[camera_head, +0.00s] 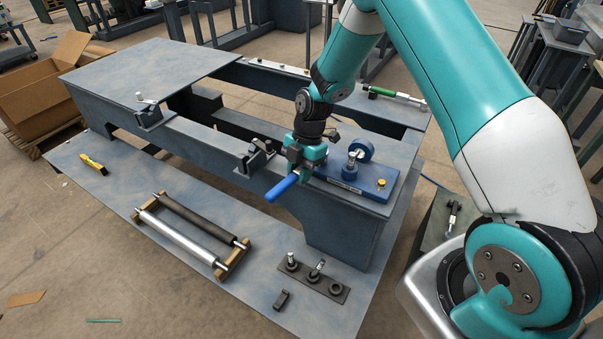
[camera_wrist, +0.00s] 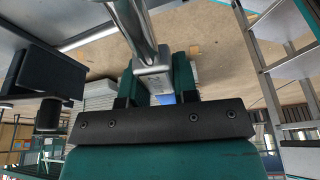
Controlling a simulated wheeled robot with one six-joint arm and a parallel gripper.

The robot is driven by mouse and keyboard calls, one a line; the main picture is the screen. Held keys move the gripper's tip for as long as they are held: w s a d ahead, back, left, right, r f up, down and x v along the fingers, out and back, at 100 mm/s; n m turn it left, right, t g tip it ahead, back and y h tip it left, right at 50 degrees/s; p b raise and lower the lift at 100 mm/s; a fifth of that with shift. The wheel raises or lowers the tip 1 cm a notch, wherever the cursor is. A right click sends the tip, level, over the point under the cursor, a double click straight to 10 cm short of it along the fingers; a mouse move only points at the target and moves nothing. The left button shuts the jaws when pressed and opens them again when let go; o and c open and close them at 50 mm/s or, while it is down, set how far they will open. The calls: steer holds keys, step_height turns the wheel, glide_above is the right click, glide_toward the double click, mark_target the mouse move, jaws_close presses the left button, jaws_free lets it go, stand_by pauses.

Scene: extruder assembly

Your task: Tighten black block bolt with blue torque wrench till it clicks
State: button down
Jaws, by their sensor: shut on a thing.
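My gripper (camera_head: 305,160) is above the right end of the grey bench frame, shut on the blue torque wrench. The wrench's blue handle (camera_head: 283,188) sticks out toward the lower left. In the wrist view its metal shaft (camera_wrist: 147,55) runs between the teal fingers (camera_wrist: 155,88). A small black block (camera_head: 256,162) with a bolt sits on the front rail just left of my gripper. In the wrist view a dark block (camera_wrist: 50,72) shows at the left, apart from the fingers. I cannot tell whether the wrench head touches a bolt.
A blue plate (camera_head: 358,184) with a round blue part stands right of my gripper. A green-handled wrench (camera_head: 394,95) lies on the back rail. A second block (camera_head: 148,110) is farther left. Rollers (camera_head: 190,232) and a dark socket tray (camera_head: 312,280) lie on the lower platform.

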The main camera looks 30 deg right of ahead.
steer(key=shift+s+d+n, duration=0.3)
steer(key=shift+s+n, duration=0.2)
steer(key=shift+n, duration=0.2)
steer(key=shift+r+p, duration=0.3)
steer(key=shift+r, duration=0.55)
stand_by(0.6)
steer(key=shift+r, duration=0.3)
stand_by(0.3)
steer(key=shift+r+p, duration=1.9)
steer(key=shift+r, duration=0.7)
steer(key=shift+f, duration=0.1)
